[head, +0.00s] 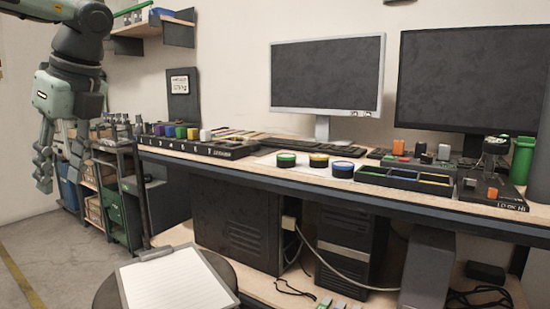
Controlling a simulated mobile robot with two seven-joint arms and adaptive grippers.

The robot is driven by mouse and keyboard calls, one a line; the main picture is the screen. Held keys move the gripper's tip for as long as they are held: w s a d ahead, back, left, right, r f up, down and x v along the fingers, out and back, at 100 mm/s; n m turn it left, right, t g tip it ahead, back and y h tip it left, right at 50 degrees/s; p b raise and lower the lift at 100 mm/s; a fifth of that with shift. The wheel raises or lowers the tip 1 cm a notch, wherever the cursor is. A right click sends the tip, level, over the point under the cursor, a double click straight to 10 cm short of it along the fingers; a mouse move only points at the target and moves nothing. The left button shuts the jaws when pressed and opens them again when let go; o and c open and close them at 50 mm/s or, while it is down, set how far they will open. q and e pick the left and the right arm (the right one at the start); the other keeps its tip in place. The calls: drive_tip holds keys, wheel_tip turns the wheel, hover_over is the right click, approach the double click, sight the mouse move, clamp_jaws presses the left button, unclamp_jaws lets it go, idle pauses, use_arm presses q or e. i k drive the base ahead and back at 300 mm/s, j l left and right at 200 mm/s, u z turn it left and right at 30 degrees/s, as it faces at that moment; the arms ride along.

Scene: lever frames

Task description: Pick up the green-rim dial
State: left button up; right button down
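The green-rim dial (286,160) is a short black cylinder with a green ring around its top. It sits upright on a pale sheet on the desk, leftmost in a row of three dials. The yellow-rim dial (318,160) is to its right and the blue-rim dial (343,169) is beyond that. My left gripper (59,180) hangs fingers down at the far left, beyond the desk's left end and well away from the dials. Its fingers look apart, with nothing between them. My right gripper is not in view.
A panel with a row of colored knobs (198,147) lies left of the dials. A divided tray (406,179) and a control box (492,192) lie right. Two monitors (327,73) stand behind. A clipboard (178,281) rests on a stool in front. The desk's dark front edge (300,187) is clear.

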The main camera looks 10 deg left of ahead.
sight(284, 160)
drive_tip(key=i+l+z, duration=0.35)
drive_tip(key=i, duration=0.2)
drive_tip(key=i+z, duration=0.3)
drive_tip(key=i, duration=0.25)
